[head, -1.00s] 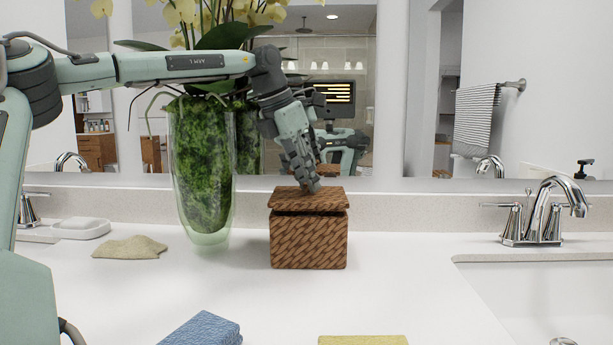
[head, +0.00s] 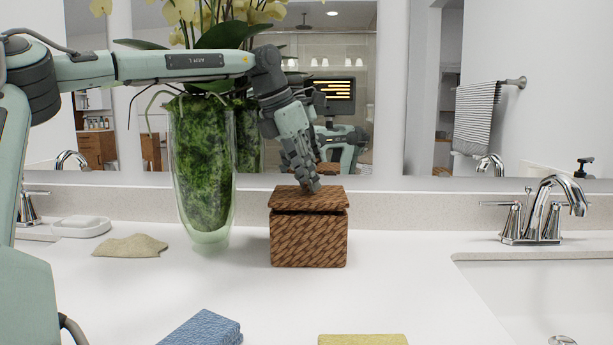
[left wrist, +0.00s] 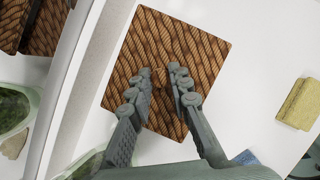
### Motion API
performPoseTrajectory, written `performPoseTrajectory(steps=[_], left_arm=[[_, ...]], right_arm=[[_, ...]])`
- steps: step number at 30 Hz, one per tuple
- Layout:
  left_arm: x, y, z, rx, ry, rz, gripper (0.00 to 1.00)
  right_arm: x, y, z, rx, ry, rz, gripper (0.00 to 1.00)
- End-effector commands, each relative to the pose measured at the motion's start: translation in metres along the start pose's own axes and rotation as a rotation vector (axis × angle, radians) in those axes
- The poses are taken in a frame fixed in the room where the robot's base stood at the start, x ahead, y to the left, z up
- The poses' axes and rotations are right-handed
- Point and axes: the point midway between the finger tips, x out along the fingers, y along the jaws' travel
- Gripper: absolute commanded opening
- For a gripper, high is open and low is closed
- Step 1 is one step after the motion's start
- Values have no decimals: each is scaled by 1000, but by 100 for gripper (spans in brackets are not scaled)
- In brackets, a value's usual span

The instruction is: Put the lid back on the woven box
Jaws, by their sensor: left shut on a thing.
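The brown woven box (head: 309,243) stands upright on the white counter, in the middle of the head view. Its square woven lid (head: 328,200) is over the box opening, with a thin dark gap showing between the two. My left gripper (head: 312,187) points down from above and is shut on the lid near its middle. In the left wrist view the lid (left wrist: 205,55) fills the centre, with the fingers (left wrist: 162,80) over it. The gripped part is mostly hidden between the fingers. My right gripper is not in view.
A glass vase (head: 203,165) with moss and orchids stands close left of the box. A beige cloth (head: 130,246) and a soap dish (head: 82,228) lie further left. Blue (head: 203,330) and yellow (head: 362,340) folded cloths lie in front. A faucet (head: 541,212) and sink are right; a mirror is behind.

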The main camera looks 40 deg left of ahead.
Motion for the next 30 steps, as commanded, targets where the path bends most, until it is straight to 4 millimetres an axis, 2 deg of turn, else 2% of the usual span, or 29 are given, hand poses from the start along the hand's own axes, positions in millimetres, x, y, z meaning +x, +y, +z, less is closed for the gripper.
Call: performPoseTrajectory(steps=[30], left_arm=[[7,0,-4,0,0,0,0]], right_arm=[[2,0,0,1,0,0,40]])
